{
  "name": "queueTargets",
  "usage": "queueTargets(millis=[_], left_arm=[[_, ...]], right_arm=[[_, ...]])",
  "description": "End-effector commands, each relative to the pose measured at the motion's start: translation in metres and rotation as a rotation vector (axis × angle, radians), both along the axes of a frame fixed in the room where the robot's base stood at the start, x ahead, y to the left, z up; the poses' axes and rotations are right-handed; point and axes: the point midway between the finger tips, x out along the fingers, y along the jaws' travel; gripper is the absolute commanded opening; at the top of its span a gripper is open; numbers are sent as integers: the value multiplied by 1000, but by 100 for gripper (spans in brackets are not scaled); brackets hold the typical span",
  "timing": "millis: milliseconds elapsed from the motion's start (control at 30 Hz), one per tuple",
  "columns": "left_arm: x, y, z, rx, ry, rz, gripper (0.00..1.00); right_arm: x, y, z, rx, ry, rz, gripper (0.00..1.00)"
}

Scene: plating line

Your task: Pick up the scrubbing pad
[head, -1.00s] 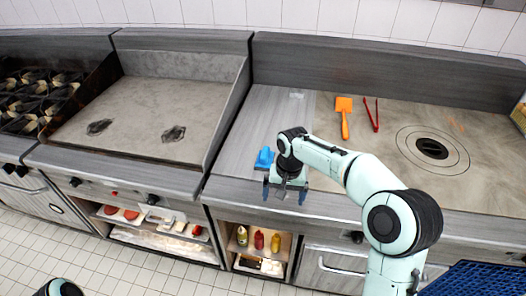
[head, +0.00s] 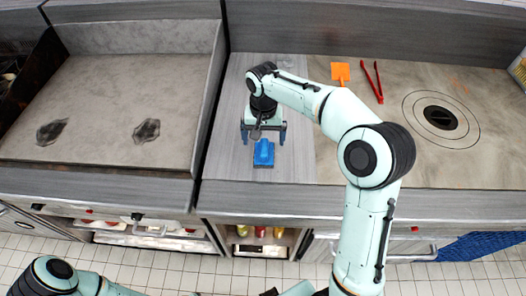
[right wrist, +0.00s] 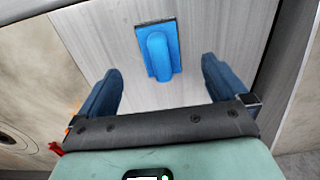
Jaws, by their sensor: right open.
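The scrubbing pad (head: 263,153) is blue with a raised handle. It lies on the grey metal strip of counter right of the griddle, near the front. It also shows in the right wrist view (right wrist: 159,50), ahead of the fingers. My right gripper (head: 263,134) is open and empty, just behind the pad in the head view. In the right wrist view its two blue fingers (right wrist: 160,88) stand wide apart, with the pad's handle lined up between them but apart from both. My left arm shows at the bottom left of the head view; its gripper is out of frame.
An orange spatula (head: 341,72) and red tongs (head: 372,82) lie at the back right of the counter. A round dark drain (head: 440,118) is farther right. The griddle (head: 110,105) with its raised side wall stands left. Bottles (head: 260,232) stand on the shelf below.

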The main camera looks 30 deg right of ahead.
Motion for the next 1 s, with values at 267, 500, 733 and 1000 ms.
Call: queueTargets(millis=[267, 500, 733, 1000], left_arm=[[-3, 0, -5, 0, 3, 0, 43], [-1, 0, -3, 0, 1, 0, 43], [-3, 0, -4, 0, 2, 0, 43], [-3, 0, -4, 0, 2, 0, 43]], right_arm=[[1, 0, -32, 0, -1, 0, 100], [5, -7, -60, 0, 2, -1, 100], [6, -7, -83, 0, -1, 0, 100], [6, -7, -83, 1, -3, 0, 84]])
